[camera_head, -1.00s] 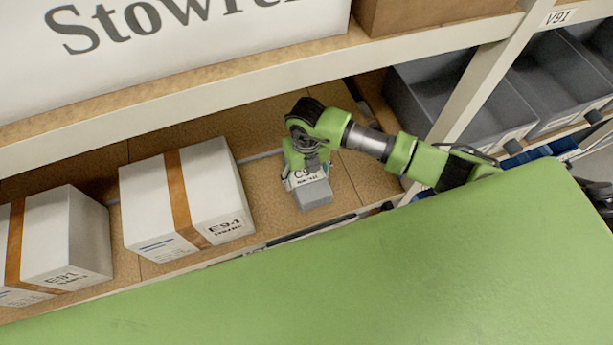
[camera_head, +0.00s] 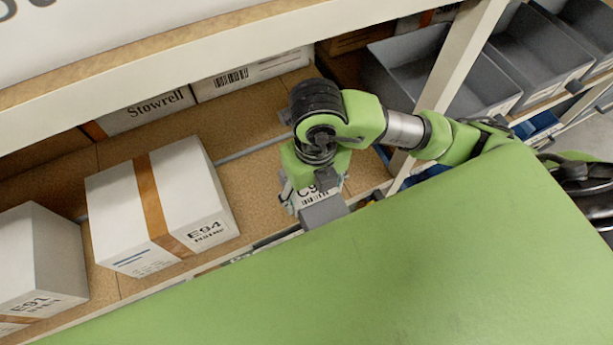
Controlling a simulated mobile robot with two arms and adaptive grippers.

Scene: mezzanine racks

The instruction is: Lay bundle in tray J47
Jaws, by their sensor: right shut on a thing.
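My right gripper (camera_head: 314,192) is shut on a small bundle, a grey block (camera_head: 323,212) with a white label whose visible letters start "C9". The gripper points down and covers most of the bundle. It holds the bundle at the front edge of the brown shelf (camera_head: 255,190), right of a white box. I cannot tell the gap to the shelf from this view. My left gripper is out of view. No label reading J47 can be seen, so I cannot tell which tray it is.
White taped boxes, E94 (camera_head: 185,185) and E91 (camera_head: 55,250), stand on the shelf at left. A Stowrell box (camera_head: 145,112) lies behind. Grey bins (camera_head: 545,65) fill the rack at right, past a pale upright (camera_head: 455,60). A shelf beam (camera_head: 250,35) crosses above.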

